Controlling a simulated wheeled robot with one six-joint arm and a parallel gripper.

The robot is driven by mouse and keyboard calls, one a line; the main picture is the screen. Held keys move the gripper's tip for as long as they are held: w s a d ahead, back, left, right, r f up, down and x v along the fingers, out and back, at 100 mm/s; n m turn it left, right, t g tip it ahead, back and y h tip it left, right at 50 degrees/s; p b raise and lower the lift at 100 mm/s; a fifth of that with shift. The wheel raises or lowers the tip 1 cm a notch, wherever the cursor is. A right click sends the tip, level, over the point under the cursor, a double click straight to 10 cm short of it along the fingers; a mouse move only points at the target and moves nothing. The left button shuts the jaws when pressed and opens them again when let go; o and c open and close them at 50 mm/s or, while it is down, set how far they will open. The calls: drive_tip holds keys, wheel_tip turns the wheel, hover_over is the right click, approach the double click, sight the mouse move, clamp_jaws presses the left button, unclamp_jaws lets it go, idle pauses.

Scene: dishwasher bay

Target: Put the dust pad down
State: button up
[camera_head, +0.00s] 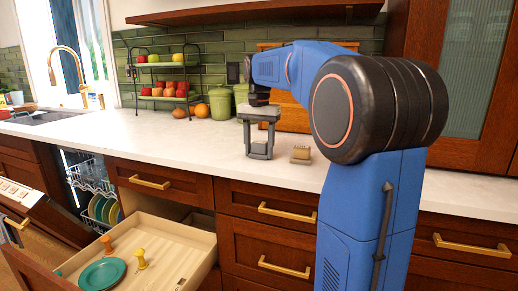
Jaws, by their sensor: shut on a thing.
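My gripper (259,153) points down over the white counter, near the middle of the view. Its two fingers are shut on a small greyish thing (259,147), which I take to be the dust pad; it shows only as a small patch between the fingers. The fingertips are at or just above the counter; I cannot tell whether the pad touches it. A small tan block (301,155) sits on the counter just right of my gripper, apart from it.
Green canisters (220,104) and a tiered fruit rack (165,90) stand behind to the left. A wooden board (290,118) is behind my gripper. The counter (185,135) is clear to the left. An open drawer (165,250) holds a teal plate (102,273); the dishwasher (95,195) is open.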

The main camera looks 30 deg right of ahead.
sight(259, 143)
drive_tip(key=o, duration=1.4)
wheel_tip(259, 143, up, 12)
drive_tip(key=shift+r, duration=0.1)
drive_tip(key=s+a+f+n+t, duration=0.1)
drive_tip(key=s+a+f+n, duration=0.2)
drive_tip(key=s+f, duration=0.7)
drive_tip(key=s+a+f+n+t, duration=0.2)
drive_tip(key=s+a+f+n, duration=0.2)
drive_tip(key=s+a+f, duration=0.3)
drive_tip(key=s+a+f+n+t, duration=0.1)
drive_tip(key=s+a+f+n, duration=0.2)
drive_tip(key=s+f, duration=0.9)
drive_tip(key=shift+s+a+f+t, duration=0.2)
drive_tip(key=shift+a+f, duration=0.35)
drive_tip(key=shift+s+a+f+t, duration=0.15)
drive_tip(key=shift+a+f+t, duration=0.05)
drive_tip(key=shift+a+f, duration=0.35)
